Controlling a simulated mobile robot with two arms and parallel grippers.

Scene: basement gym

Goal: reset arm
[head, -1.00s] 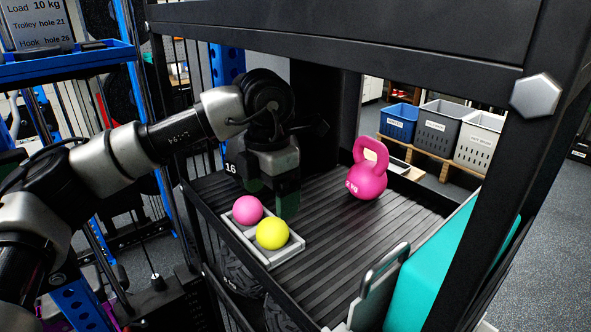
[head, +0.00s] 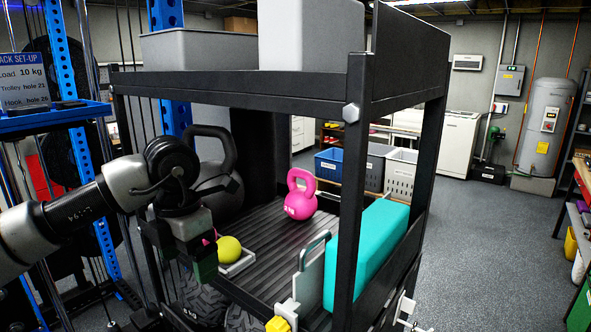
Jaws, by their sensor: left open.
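My left arm comes in from the left in the head view. Its gripper (head: 200,262) points down at the left front edge of the rack shelf (head: 270,243), and its jaws are open. It partly hides a pink ball (head: 209,237). A yellow ball (head: 229,249) sits beside that in a small grey tray (head: 243,262) on the shelf. I see nothing held in the gripper. My right gripper is not in view.
A pink kettlebell (head: 300,199) and a large dark kettlebell (head: 214,180) stand on the shelf. A teal block (head: 366,250) is at its right side. Rack posts and the upper shelf (head: 230,88) frame the space. Open floor (head: 490,240) lies to the right.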

